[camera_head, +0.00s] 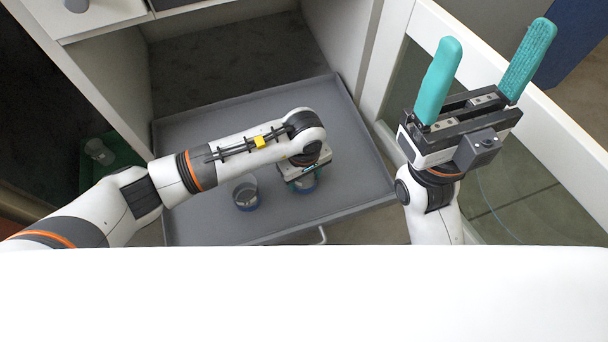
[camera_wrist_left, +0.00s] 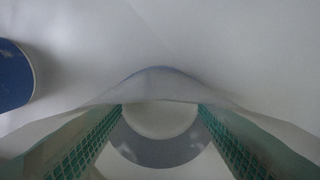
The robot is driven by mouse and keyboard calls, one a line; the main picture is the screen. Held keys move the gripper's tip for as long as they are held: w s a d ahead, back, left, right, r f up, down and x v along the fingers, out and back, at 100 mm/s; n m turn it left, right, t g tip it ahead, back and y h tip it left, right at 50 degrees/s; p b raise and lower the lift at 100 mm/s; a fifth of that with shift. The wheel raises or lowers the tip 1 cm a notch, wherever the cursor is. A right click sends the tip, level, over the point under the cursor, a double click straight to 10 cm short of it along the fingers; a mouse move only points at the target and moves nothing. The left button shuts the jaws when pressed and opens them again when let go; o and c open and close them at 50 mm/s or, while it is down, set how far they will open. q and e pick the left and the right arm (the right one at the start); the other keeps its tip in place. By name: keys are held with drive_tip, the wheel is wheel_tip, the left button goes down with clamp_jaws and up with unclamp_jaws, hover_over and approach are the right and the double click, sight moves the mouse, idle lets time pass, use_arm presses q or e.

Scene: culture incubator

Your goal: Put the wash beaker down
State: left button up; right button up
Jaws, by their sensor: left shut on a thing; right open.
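My left gripper (camera_head: 308,178) points down over the grey tray (camera_head: 210,130) and is shut on a clear beaker with a blue base, the wash beaker (camera_head: 303,185). The arm hides much of it. In the left wrist view the beaker's clear wall (camera_wrist_left: 160,88) spans between the two green fingers. Whether its base touches the tray is hard to tell. My right gripper (camera_head: 487,75) is open and empty, raised at the right with its teal fingers pointing up.
A second beaker with blue liquid or base (camera_head: 245,193) stands on the tray just left of the held one; its blue part (camera_wrist_left: 14,75) shows at the left wrist view's edge. A green tray (camera_head: 120,160) with a clear vessel lies far left. The tray's right side is clear.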

use_arm(q)
drive_tip(key=shift+f, duration=0.1)
drive_tip(key=shift+f, duration=0.15)
drive_tip(key=o, duration=1)
